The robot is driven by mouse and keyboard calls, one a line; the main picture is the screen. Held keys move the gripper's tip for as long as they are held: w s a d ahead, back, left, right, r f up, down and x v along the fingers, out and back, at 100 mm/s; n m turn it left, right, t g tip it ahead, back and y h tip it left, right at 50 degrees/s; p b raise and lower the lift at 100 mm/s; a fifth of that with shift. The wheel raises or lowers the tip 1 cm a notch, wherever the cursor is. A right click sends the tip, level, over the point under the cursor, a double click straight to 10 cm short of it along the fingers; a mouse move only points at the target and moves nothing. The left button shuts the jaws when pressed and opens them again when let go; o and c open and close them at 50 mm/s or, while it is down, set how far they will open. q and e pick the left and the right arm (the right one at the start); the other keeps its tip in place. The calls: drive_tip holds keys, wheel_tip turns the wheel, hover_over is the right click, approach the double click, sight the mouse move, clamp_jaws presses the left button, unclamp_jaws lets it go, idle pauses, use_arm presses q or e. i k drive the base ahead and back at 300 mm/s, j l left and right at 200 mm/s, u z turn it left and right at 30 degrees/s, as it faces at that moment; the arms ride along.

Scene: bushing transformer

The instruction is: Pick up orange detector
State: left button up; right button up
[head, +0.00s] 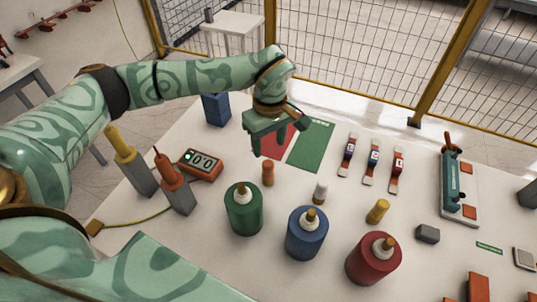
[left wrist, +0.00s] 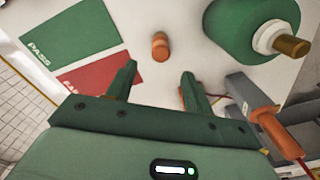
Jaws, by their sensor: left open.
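An orange pointed probe (head: 178,183), apparently the orange detector, stands upright in a grey holder (head: 182,205) at the table's left. In the left wrist view the orange probe (left wrist: 277,125) shows at the lower right, with its red tip pointing right. My left gripper (head: 280,135) is open and empty above the table, to the right of and farther back than the probe. Its two green fingers (left wrist: 158,78) have nothing between them. My right gripper is not in view.
A yellow probe (head: 120,145) stands beside it, with an orange display box (head: 201,164) behind. Green (head: 243,212), blue (head: 307,236) and red (head: 373,262) bushings stand in front.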

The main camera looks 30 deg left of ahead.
sight(171, 180)
drive_tip(key=k+l, duration=0.45)
drive_tip(key=k, duration=0.15)
drive_tip(key=k+l, duration=0.45)
drive_tip(key=k, duration=0.15)
drive_tip(key=k+l, duration=0.4)
drive_tip(key=k, duration=0.2)
